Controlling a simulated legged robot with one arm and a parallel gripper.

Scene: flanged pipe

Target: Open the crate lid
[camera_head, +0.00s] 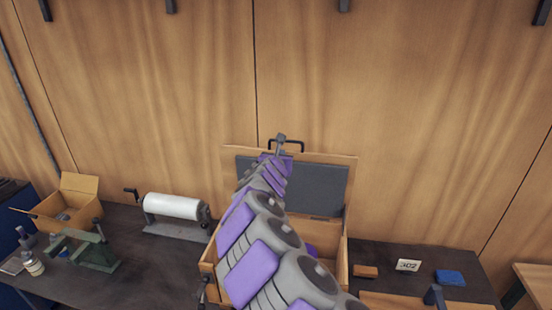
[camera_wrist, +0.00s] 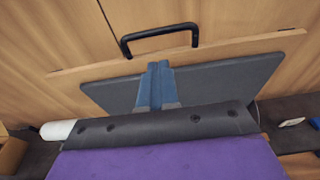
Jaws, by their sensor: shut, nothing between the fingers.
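The wooden crate (camera_head: 342,268) stands on the dark bench, mostly behind my arm. Its lid (camera_head: 339,157) is raised and stands upright against the back, with a dark grey panel (camera_head: 320,186) on its inner face. A black handle (camera_head: 298,143) sits on the lid's top edge. My gripper (camera_head: 281,139) is in front of the lid's top edge. In the wrist view, my gripper (camera_wrist: 158,66) shows its blue fingers together and empty, in front of the grey panel (camera_wrist: 225,85) and just below the handle (camera_wrist: 160,35). Whether the fingers touch the lid cannot be told.
A white roll (camera_head: 172,206) on a stand is left of the crate. A cardboard box (camera_head: 70,205) and a green metal tool (camera_head: 92,250) are farther left. A wooden block (camera_head: 365,271), a 302 card (camera_head: 408,265) and a blue block (camera_head: 450,277) lie right.

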